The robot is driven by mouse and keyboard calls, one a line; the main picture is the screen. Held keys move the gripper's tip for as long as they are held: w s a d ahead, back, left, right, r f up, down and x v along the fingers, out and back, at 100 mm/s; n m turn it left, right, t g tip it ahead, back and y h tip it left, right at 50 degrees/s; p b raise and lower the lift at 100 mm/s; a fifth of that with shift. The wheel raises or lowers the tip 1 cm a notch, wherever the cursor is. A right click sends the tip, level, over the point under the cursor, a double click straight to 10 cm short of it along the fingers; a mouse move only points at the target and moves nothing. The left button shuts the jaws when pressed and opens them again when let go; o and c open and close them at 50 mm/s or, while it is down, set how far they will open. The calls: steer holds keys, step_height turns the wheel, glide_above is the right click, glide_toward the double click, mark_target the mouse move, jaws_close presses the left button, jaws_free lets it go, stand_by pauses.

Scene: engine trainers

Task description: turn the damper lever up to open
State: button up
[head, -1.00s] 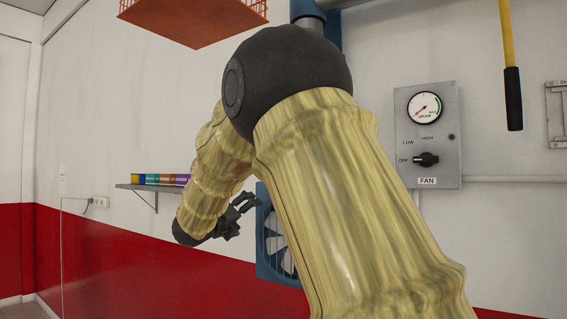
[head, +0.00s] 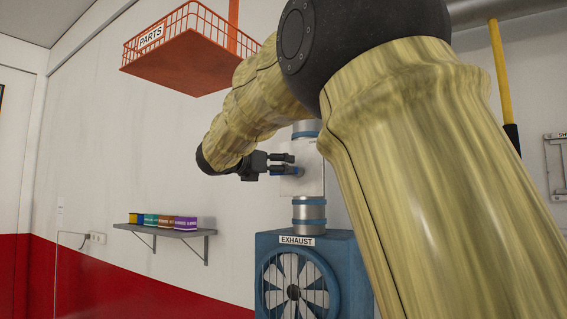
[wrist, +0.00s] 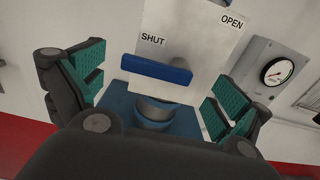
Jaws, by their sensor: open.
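The blue damper lever (wrist: 157,69) lies roughly level between the fingers in the wrist view, beside the SHUT label on a white plate (wrist: 190,30). The OPEN label is at the plate's upper right. My gripper (wrist: 150,90) is open, with one green-padded finger on each side of the lever and apart from it. In the head view my gripper (head: 290,164) is in front of the white damper plate (head: 312,172) on the duct. The lever (head: 292,172) is partly hidden there by the fingers.
The blue exhaust fan box (head: 345,260) is below the damper. An orange parts basket (head: 185,72) hangs above left. A shelf (head: 170,231) with several small boxes is on the left wall. A gauge panel (wrist: 268,70) is at the right in the wrist view.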

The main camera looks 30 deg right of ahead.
steer(key=shift+p+x, duration=1.25)
steer(key=shift+x, duration=1.45)
steer(key=shift+c, duration=0.2)
steer(key=c, duration=1.1)
steer(key=shift+a, duration=0.1)
steer(key=shift+c, duration=0.2)
